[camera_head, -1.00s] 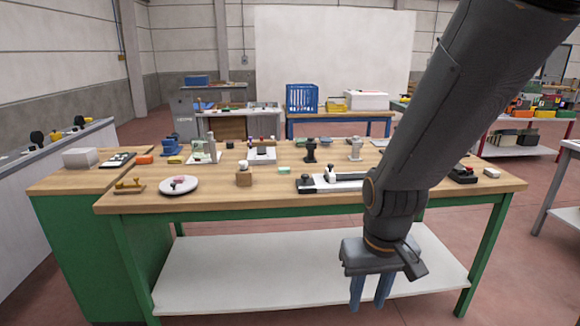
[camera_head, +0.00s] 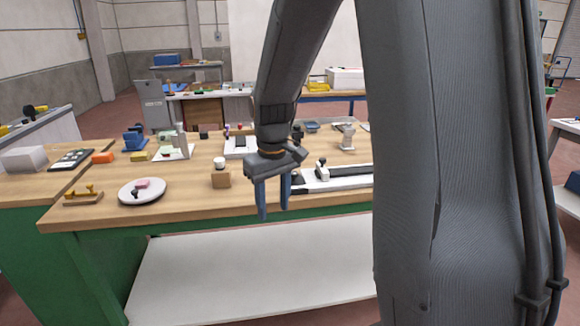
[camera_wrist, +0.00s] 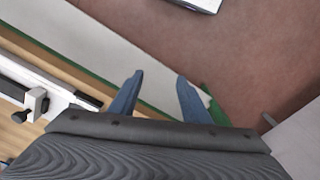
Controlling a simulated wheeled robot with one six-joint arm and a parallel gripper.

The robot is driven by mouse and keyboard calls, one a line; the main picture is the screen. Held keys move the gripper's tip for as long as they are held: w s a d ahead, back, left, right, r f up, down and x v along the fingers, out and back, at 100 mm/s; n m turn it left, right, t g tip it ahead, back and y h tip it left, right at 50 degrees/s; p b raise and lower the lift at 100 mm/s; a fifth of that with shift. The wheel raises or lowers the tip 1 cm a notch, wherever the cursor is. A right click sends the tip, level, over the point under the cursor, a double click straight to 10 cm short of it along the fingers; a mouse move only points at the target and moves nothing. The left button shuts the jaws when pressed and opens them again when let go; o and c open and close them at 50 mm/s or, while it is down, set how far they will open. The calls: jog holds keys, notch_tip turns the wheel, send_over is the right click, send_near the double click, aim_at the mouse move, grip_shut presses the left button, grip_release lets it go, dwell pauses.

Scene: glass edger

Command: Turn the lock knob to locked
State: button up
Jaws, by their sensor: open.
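A long white rail fixture (camera_head: 342,180) with a dark slot lies on the wooden bench. A small upright white part with a dark top, a likely lock knob (camera_head: 321,170), stands on it; its turn position is too small to read. In the wrist view this knob (camera_wrist: 36,102) is at the left, beside a black bar, well away from my fingers. My gripper (camera_head: 273,206) hangs at the bench's front edge, left of the rail fixture, fingers down, open and empty. Its spread fingers also show in the wrist view (camera_wrist: 157,95).
The wooden bench (camera_head: 100,213) has a white lower shelf (camera_head: 250,275). A wooden block with a white knob (camera_head: 221,178) stands left of my gripper. A round white plate (camera_head: 142,192) is farther left. Several fixtures stand behind. My arm hides the bench's right side.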

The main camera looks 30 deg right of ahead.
jog(key=w+d+r+n, duration=0.25)
jog(key=w+d, duration=0.55)
jog(key=w, duration=0.4)
jog(key=n, duration=0.1)
send_near(294, 173)
jog(key=shift+w+f+g, duration=0.1)
jog(key=shift+w+g, duration=0.2)
jog(key=shift+w, duration=0.05)
jog(key=shift+f+p, duration=0.95)
jog(key=shift+f, duration=2.85)
jog(key=c, duration=1)
jog(key=shift+c, duration=0.2)
